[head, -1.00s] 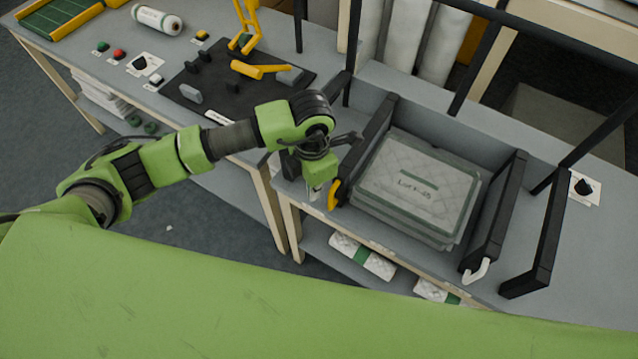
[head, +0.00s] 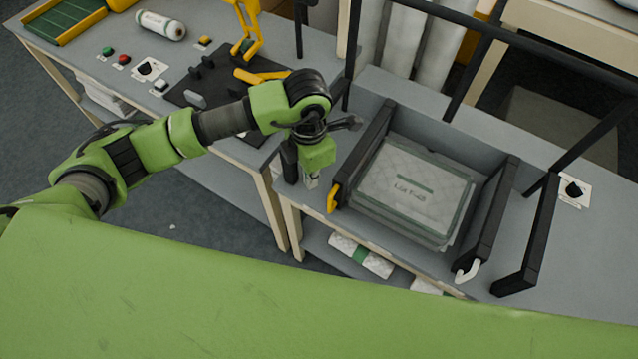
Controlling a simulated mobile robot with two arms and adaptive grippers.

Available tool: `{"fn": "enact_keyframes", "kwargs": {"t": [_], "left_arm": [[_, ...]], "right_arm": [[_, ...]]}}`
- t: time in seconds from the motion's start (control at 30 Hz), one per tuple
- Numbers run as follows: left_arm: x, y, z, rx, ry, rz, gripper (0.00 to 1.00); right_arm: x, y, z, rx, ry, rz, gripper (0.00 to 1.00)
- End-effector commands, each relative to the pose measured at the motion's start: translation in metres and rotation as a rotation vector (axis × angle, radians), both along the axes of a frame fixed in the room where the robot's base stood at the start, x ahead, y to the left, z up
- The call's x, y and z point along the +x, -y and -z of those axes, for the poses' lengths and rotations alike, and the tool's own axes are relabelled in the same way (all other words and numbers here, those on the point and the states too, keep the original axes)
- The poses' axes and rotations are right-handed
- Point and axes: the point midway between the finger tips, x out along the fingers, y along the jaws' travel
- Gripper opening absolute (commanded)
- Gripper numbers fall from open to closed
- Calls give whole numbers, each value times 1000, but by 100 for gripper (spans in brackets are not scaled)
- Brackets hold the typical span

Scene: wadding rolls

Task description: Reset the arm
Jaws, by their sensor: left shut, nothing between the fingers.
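My left arm comes in from the left, and its gripper (head: 311,181) points down at the front edge of the table, just left of the yellow handle (head: 333,197). The gripper is shut and empty, apart from the handle as far as I can tell. My right gripper is out of the picture.
A stack of labelled wadding pads (head: 412,192) lies between two black side bars on the grey table. A black frame (head: 533,238) stands to the right. A white roll (head: 160,25) and a black mat (head: 187,92) are on the left table. More rolls (head: 360,254) lie on the shelf below.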

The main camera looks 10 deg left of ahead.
Motion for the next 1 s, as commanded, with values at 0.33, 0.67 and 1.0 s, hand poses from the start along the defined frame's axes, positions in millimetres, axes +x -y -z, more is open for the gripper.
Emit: {"fn": "enact_keyframes", "kwargs": {"t": [0.33,0.67,1.0], "left_arm": [[0,0,-21,-1,-1,0,0],[0,0,-20,0,0,0,0],[-38,85,-25,-322,-78,33,0]], "right_arm": [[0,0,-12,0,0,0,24],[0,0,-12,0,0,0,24],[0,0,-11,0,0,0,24]]}}
